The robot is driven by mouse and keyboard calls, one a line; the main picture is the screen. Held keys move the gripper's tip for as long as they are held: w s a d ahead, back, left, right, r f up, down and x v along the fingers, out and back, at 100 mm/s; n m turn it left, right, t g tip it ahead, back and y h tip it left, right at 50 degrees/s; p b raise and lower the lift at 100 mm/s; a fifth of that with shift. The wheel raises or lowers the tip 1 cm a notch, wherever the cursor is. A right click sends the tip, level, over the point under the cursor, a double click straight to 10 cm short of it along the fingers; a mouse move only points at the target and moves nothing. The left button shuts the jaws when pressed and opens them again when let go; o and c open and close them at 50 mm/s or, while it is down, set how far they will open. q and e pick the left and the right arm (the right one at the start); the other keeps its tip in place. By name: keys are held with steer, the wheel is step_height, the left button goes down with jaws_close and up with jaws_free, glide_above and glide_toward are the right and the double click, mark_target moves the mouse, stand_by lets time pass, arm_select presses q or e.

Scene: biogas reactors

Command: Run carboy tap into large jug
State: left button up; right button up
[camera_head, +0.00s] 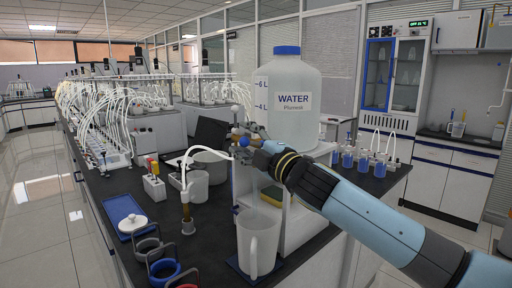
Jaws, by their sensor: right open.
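A large clear carboy (288,88) with a blue cap and a "WATER" label stands upright on a white stand (303,218) in the middle. Its tap is at the lower left of the carboy, largely hidden by my right gripper (245,147). The right gripper is open, with its fingers around or beside the tap; I cannot tell whether they touch it. A large pale jug (258,247) with a handle stands upright on a blue mat below the gripper. I cannot clearly tell whether water runs into it. My left gripper is not in view.
Grey beakers (195,186) and a brown-filled tube (187,212) stand left of the stand. A blue tray (122,212) and coloured rings (163,271) lie at the bench's left edge. Blue-filled bottles (363,160) stand right, behind my arm.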

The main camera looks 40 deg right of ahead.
steer(key=s+f, duration=0.2)
steer(key=s, duration=0.9)
steer(key=shift+s, duration=0.3)
steer(key=shift+f, duration=0.15)
